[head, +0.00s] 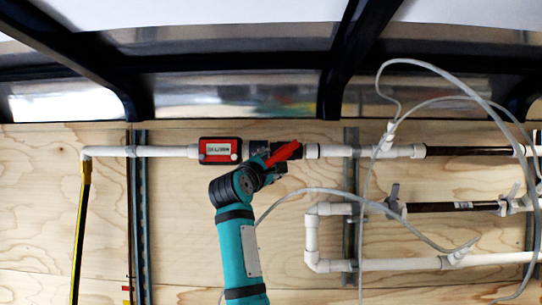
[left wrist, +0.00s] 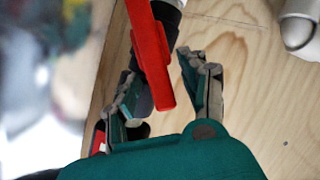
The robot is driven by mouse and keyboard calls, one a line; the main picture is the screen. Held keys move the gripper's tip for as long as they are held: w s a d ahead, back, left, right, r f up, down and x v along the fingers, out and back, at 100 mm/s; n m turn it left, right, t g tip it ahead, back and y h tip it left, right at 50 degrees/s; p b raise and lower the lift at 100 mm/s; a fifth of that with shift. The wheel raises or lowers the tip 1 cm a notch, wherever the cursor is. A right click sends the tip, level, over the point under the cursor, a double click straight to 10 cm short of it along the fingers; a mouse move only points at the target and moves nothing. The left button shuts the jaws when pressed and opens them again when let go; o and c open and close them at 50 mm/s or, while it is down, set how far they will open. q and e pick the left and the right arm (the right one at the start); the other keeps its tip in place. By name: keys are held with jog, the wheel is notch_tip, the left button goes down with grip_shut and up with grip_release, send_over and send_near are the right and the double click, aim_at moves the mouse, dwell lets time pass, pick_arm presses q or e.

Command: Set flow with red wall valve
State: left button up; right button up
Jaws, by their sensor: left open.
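The red valve handle (head: 284,153) sits on the white wall pipe, tilted up to the right, beside a black valve body (head: 260,147). My left gripper (head: 272,164) is at the handle, and its fingers partly cover the valve. In the left wrist view the red handle (left wrist: 150,55) comes down between the two fingers of the open left gripper (left wrist: 160,70). A gap shows between the handle and the right finger; I cannot tell if the left finger touches it. A red flow meter (head: 219,150) with a small display sits left of the valve; its digits are unreadable. My right gripper is not in view.
White pipes (head: 400,265) and grey hoses (head: 365,200) fill the wall at the right. A yellow-and-black pipe (head: 80,230) runs down the left. Metal uprights (head: 142,220) stand against the plywood wall. Bare plywood (head: 175,220) shows left of my arm.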

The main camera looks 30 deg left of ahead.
pick_arm(q)
jog(key=shift+w, duration=0.1)
grip_shut()
dwell(0.5)
